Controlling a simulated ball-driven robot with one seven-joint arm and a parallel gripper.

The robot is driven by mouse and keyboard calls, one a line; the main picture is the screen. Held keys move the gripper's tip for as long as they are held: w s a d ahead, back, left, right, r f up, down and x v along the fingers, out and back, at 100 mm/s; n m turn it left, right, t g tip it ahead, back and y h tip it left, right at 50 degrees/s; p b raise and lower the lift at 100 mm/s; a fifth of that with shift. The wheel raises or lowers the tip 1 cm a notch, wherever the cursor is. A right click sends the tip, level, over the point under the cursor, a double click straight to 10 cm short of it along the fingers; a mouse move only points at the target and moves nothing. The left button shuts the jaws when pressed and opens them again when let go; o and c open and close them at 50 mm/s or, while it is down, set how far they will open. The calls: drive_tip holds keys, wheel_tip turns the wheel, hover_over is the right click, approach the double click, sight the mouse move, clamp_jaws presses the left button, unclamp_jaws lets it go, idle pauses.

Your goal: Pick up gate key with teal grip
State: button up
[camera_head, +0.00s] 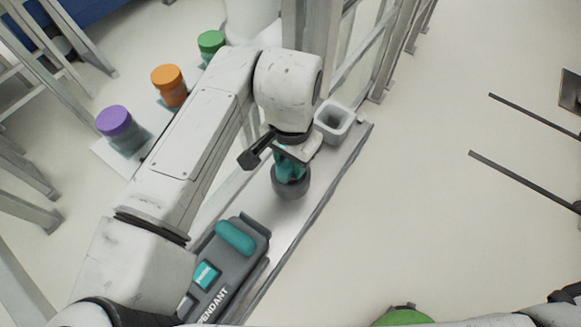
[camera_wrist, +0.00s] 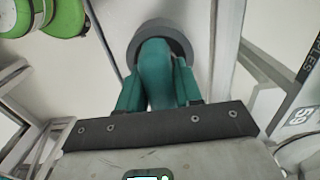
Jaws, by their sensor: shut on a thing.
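The gate key's teal grip (camera_head: 287,170) stands up from a round dark grey base (camera_head: 291,187) on the narrow shelf. My gripper (camera_head: 284,156) is above it with its fingers down around the teal grip, shut on it. In the wrist view the teal grip (camera_wrist: 156,75) fills the space between my fingers (camera_wrist: 157,95), with the grey round base (camera_wrist: 158,32) beyond it. I cannot tell whether the base touches the shelf.
A pendant (camera_head: 228,265) with teal parts lies on the shelf (camera_head: 270,223) near me. A grey open cup (camera_head: 333,122) stands behind the gripper. Purple (camera_head: 114,122), orange (camera_head: 167,78) and green-lidded (camera_head: 211,42) jars stand at left. Metal framing rises behind; floor at right is mostly clear.

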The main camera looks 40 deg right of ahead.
clamp_jaws()
drive_tip(key=shift+r, duration=0.1)
drive_tip(key=shift+r+b, duration=0.3)
drive_tip(key=shift+r, duration=0.25)
drive_tip(key=s+a+r+b, duration=0.2)
drive_tip(key=s+a+r, duration=0.5)
drive_tip(key=s+r, duration=0.4)
drive_tip(key=shift+s+r+b, duration=0.3)
drive_tip(key=shift+s+r, duration=0.05)
drive_tip(key=shift+s, duration=0.25)
drive_tip(key=shift+r, duration=0.1)
drive_tip(key=shift+r+p, duration=2.8)
drive_tip(key=shift+r, duration=0.15)
